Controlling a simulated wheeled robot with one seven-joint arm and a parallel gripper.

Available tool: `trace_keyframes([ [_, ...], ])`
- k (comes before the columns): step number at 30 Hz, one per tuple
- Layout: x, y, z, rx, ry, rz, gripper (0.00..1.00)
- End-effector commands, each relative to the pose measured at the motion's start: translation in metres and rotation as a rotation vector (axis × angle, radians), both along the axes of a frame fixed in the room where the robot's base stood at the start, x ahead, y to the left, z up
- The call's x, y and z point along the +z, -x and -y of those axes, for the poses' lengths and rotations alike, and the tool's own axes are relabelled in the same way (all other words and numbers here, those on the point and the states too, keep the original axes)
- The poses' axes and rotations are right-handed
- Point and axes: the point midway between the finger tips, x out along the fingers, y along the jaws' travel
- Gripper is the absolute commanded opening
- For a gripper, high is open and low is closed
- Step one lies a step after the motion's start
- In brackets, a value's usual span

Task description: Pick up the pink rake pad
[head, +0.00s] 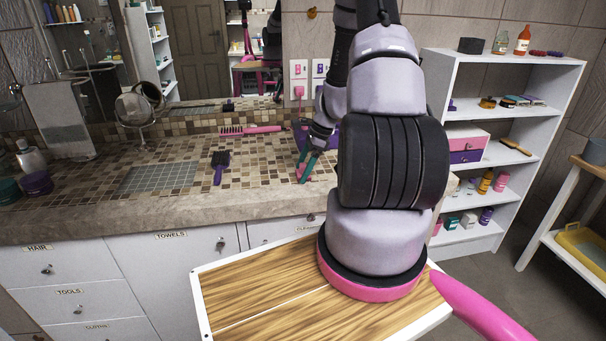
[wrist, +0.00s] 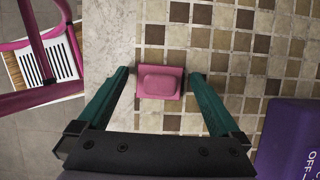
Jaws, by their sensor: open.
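The pink rake pad (wrist: 160,82), a flat pink square with a raised rounded block on it, lies on the tiled counter near its stone front edge in the wrist view. My gripper (wrist: 160,76) is open, with one green finger on each side of the pad. The fingertips are close to its left and right sides; I cannot tell whether they touch. In the head view my gripper (head: 306,170) points down at the counter beside my arm, and only small bits of pink show around the fingers.
A purple box (wrist: 290,140) lies right of the pad in the wrist view. On the counter are a dark purple-handled brush (head: 220,166), a pink brush (head: 250,130) and a grey grid mat (head: 160,177). A white shelf (head: 480,190) stands at right.

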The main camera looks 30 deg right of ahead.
Motion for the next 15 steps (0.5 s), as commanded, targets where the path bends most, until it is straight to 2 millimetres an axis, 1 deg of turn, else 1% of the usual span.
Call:
trace_keyframes([
  [6, -0.0012, -0.0007, -0.0004, -0.001, 0.001, 0.002, 1.00],
  [7, -0.0012, -0.0007, -0.0004, -0.001, 0.001, 0.002, 0.96],
  [8, -0.0012, -0.0007, -0.0004, -0.001, 0.001, 0.002, 0.85],
  [9, -0.0012, -0.0007, -0.0004, 0.000, 0.000, 0.001, 0.69],
  [11, -0.0011, -0.0006, -0.0004, 0.001, 0.000, 0.001, 0.46],
  [12, -0.0011, -0.0006, -0.0003, 0.001, 0.000, 0.001, 0.31],
  [13, -0.0011, -0.0006, -0.0003, 0.001, 0.000, 0.001, 0.20],
  [15, -0.0010, -0.0006, -0.0003, 0.000, 0.001, 0.002, 0.19],
])
